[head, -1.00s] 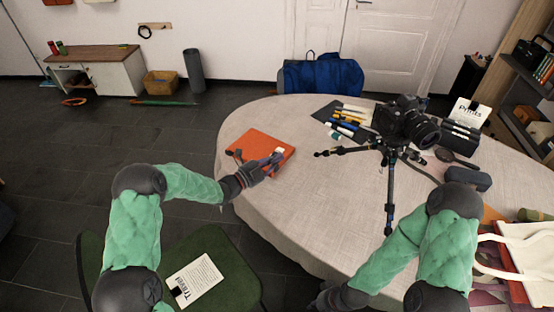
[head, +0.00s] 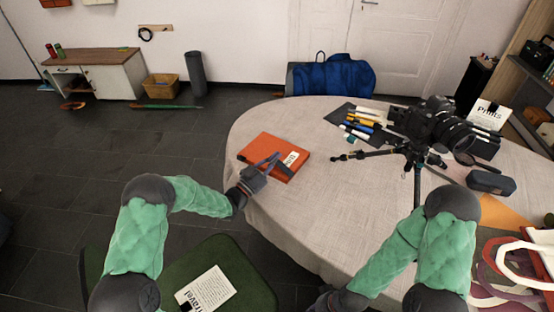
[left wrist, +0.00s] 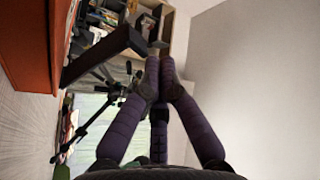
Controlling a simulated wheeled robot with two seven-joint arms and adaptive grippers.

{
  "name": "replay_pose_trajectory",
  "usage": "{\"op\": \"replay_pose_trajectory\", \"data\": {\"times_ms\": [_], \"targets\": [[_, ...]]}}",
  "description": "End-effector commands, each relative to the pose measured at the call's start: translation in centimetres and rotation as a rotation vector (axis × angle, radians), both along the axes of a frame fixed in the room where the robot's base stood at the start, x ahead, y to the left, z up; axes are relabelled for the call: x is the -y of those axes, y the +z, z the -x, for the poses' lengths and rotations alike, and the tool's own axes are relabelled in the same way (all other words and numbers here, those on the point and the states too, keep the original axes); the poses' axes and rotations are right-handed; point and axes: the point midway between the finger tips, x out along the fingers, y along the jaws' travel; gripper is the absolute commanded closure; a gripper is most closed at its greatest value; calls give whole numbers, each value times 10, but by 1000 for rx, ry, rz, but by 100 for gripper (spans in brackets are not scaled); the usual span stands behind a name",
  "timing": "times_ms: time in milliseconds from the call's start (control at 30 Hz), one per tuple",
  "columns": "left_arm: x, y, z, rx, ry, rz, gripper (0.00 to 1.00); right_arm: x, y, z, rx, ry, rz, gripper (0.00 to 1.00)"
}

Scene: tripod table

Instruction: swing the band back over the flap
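An orange notebook (head: 262,148) lies on the table with a white label (head: 292,158) on its right part. A dark band piece (head: 284,168) shows at its near right edge. My left gripper (head: 270,163) reaches over the notebook's near edge, its slim fingers close together. In the left wrist view, the notebook (left wrist: 28,40) fills the upper left, and a dark strip, likely the band (left wrist: 105,52), sticks out from it towards the fingertips (left wrist: 158,70). Whether they touch, I cannot tell. The flap is not clearly distinguishable. My right gripper (head: 325,300) is cut off at the bottom edge.
A camera on a tripod (head: 432,125) stands on the table (head: 310,215) right of the notebook. Pens on a dark mat (head: 345,112) lie behind. A cloth bag (head: 525,262) is at the right, a green chair (head: 245,280) in front. The middle tabletop is clear.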

Motion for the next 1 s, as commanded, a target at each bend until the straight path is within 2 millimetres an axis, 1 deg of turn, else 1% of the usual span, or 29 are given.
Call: {"op": "replay_pose_trajectory", "data": {"times_ms": [267, 800, 900, 1000], "targets": [[-6, -5, -3, 0, 1, -2, 100, 0, -1, 0, 0, 0, 0, 74], [-6, -6, -3, 1, 1, -3, 100, 0, -1, 0, 0, 0, 0, 74], [-5, -3, -5, 2, 0, -4, 100, 0, 0, 0, 0, 0, 0, 74], [-3, 7, -9, 3, 1, -5, 100, 0, 1, 0, 0, 0, 0, 74]]}}
